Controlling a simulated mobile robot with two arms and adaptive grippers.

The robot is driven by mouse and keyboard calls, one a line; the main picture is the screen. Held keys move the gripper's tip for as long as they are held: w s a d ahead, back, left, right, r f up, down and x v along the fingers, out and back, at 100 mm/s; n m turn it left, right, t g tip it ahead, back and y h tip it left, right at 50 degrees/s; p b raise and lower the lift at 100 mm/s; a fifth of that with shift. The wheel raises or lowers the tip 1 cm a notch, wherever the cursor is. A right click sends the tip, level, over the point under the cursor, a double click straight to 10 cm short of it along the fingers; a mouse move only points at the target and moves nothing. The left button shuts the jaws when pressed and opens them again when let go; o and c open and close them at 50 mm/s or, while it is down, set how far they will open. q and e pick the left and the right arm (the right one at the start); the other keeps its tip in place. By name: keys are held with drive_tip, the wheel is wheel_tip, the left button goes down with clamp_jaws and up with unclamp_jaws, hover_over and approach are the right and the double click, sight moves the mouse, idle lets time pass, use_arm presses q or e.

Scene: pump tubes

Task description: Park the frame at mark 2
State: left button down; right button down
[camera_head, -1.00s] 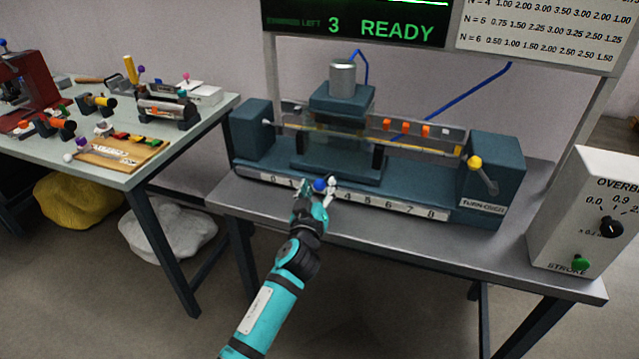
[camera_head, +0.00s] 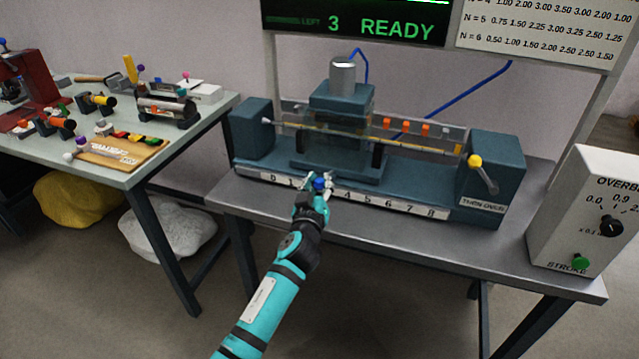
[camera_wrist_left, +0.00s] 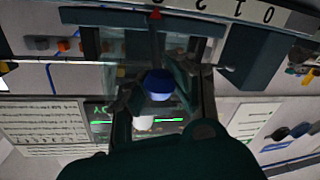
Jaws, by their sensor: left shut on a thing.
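The frame (camera_head: 342,104) is a dark blue-teal carriage with a grey cylinder on top, standing on the left half of the bench machine. Its blue knob (camera_head: 319,184) is at its front, and also shows in the left wrist view (camera_wrist_left: 158,84). My left gripper (camera_head: 320,187) is shut on this knob. The numbered scale (camera_head: 400,205) runs along the machine's front; my gripper covers part of it. In the left wrist view a red pointer (camera_wrist_left: 155,14) sits beyond mark 2 (camera_wrist_left: 198,3), on the side away from mark 1. My right gripper is not in view.
A clear tube with orange blocks (camera_head: 405,129) spans the machine. A yellow-knobbed lever (camera_head: 475,162) is at its right end. A white control box (camera_head: 590,215) stands at the right. A side table (camera_head: 110,170) with tools is at the left.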

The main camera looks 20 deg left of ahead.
use_arm(q)
drive_tip(key=shift+f, duration=0.15)
drive_tip(key=a+p, duration=0.1)
drive_tip(key=a, duration=0.4)
drive_tip(key=shift+w+a+f, duration=0.1)
drive_tip(key=shift+w+a, duration=0.05)
drive_tip(key=shift+a, duration=0.25)
drive_tip(key=c, duration=1.5)
unclamp_jaws()
drive_tip(key=shift+a, duration=0.1)
drive_tip(key=o, duration=0.5)
drive_tip(key=shift+s+a, duration=0.15)
drive_tip(key=shift+s, duration=0.1)
drive_tip(key=s, duration=0.4)
drive_tip(key=s+d, duration=0.1)
drive_tip(key=s, duration=0.6)
drive_tip(key=shift+s+d+r, duration=0.2)
drive_tip(key=shift+s+d, duration=0.15)
drive_tip(key=shift+s, duration=0.05)
